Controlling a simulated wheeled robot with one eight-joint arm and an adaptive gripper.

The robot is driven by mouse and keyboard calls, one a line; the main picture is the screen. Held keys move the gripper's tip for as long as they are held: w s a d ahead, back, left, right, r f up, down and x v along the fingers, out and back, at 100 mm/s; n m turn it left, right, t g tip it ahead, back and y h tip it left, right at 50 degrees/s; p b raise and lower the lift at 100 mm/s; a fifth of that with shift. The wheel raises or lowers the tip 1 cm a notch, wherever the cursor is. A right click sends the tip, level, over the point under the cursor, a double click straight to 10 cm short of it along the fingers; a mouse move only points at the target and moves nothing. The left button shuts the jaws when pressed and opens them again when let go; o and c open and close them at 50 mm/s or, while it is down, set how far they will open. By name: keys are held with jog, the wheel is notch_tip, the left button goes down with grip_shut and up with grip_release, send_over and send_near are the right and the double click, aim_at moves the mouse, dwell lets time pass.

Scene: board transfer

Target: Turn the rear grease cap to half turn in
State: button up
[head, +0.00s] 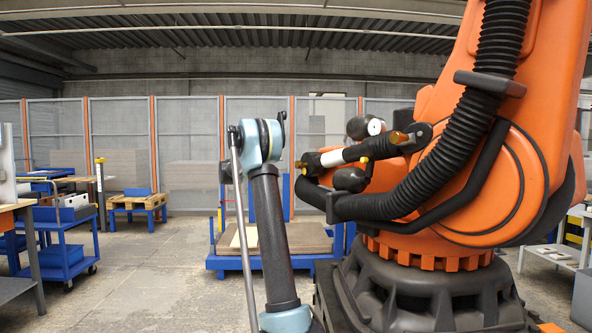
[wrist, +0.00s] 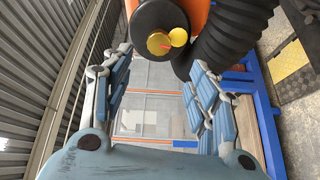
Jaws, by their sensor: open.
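In the wrist view a round brass cap (wrist: 159,43) with a short red mark sits on the end of a dark cylinder (wrist: 147,17). A smaller yellow disc (wrist: 178,37) is beside it on the right. I cannot tell for sure whether this is the rear grease cap. My gripper (wrist: 160,60) is open, its jointed blue-grey fingers spread left and right of the cap, with nothing between them. In the head view small brass fittings (head: 398,137) show on the orange robot's dark cylinders; my gripper is not clearly visible there.
The large orange robot (head: 530,175) with a thick black corrugated hose (head: 415,180) fills the right. The hose also shows close by the right finger in the wrist view (wrist: 222,30). A blue pallet cart (head: 240,262) stands behind. Blue trolleys (head: 62,245) are at left, with open floor between.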

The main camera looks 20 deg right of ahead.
aim_at(296, 165)
jog(key=x, duration=1.3)
jog(key=shift+w+d, duration=0.1)
jog(key=shift+d, duration=0.15)
jog(key=c, duration=1.1)
